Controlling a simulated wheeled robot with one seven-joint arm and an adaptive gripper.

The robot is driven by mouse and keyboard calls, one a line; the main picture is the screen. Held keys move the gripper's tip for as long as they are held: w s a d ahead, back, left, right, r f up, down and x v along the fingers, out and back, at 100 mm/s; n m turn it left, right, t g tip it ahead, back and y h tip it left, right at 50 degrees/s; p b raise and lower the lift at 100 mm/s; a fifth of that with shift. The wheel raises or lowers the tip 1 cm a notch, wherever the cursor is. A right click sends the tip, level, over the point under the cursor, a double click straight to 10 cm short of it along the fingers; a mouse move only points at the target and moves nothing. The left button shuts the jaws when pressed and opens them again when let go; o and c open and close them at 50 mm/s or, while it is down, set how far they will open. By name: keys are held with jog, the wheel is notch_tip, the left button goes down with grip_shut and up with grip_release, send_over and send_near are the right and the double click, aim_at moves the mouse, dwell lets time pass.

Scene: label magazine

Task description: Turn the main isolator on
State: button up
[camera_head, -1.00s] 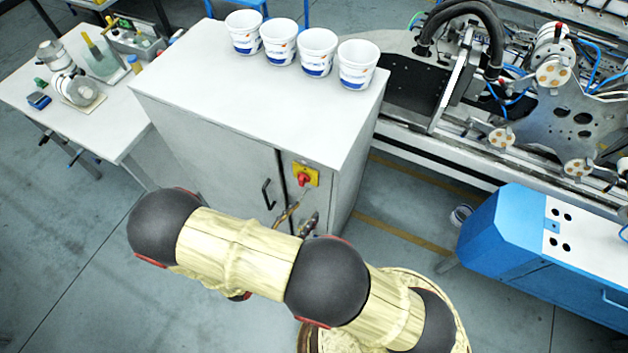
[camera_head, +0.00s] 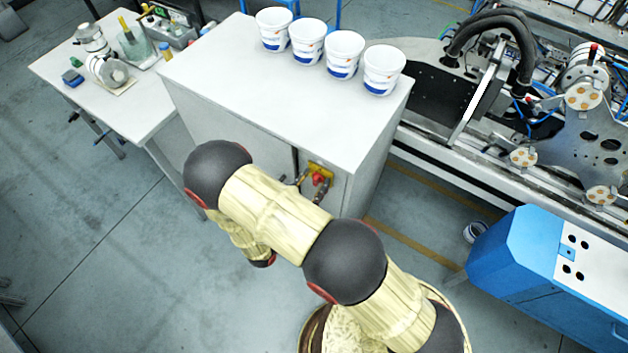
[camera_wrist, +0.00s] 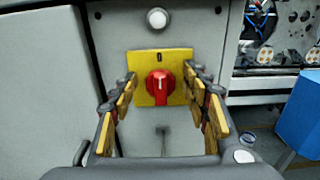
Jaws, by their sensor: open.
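The main isolator is a red rotary knob (camera_wrist: 160,85) on a yellow square plate (camera_wrist: 143,62) on the front of a grey cabinet. In the wrist view the knob's white mark points upward. I cannot tell how far the fingertips are from the plate. My arm hides much of the cabinet front in the head view.
Several white cups (camera_head: 343,55) stand on the cabinet top (camera_head: 270,95). A white button or lamp (camera_wrist: 157,18) sits above the plate. A side table (camera_head: 125,105) is at left, a machine (camera_head: 445,140) at right, and a blue unit (camera_head: 500,260) at lower right.

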jog(key=shift+c, duration=1.1)
jog(key=c, duration=0.7)
jog(key=shift+c, duration=0.7)
jog(key=shift+m+b, duration=0.3)
jog(key=shift+b, duration=0.05)
jog(key=m+b, duration=0.1)
jog(key=m, duration=0.1)
jog(key=m+b, duration=0.1)
jog(key=b, duration=0.1)
jog(key=shift+s+d+f+m, duration=0.1)
jog(key=shift+d+f+m, duration=0.1)
jog(key=shift+m, duration=0.2)
jog(key=m+b, duration=0.5)
jog(key=shift+s+d+f+b, duration=0.1)
jog(key=shift+d+f+b, duration=0.1)
jog(key=shift+b, duration=0.15)
jog(key=m+b, duration=0.5)
jog(key=b, duration=0.1)
jog(key=shift+s+f+m, duration=0.1)
jog(key=shift+f+m, duration=0.1)
jog(key=shift+m, duration=0.2)
jog(key=m+b, duration=0.2)
jog(key=b, duration=0.1)
jog(key=shift+d, duration=0.1)
jog(key=shift+m, duration=0.5)
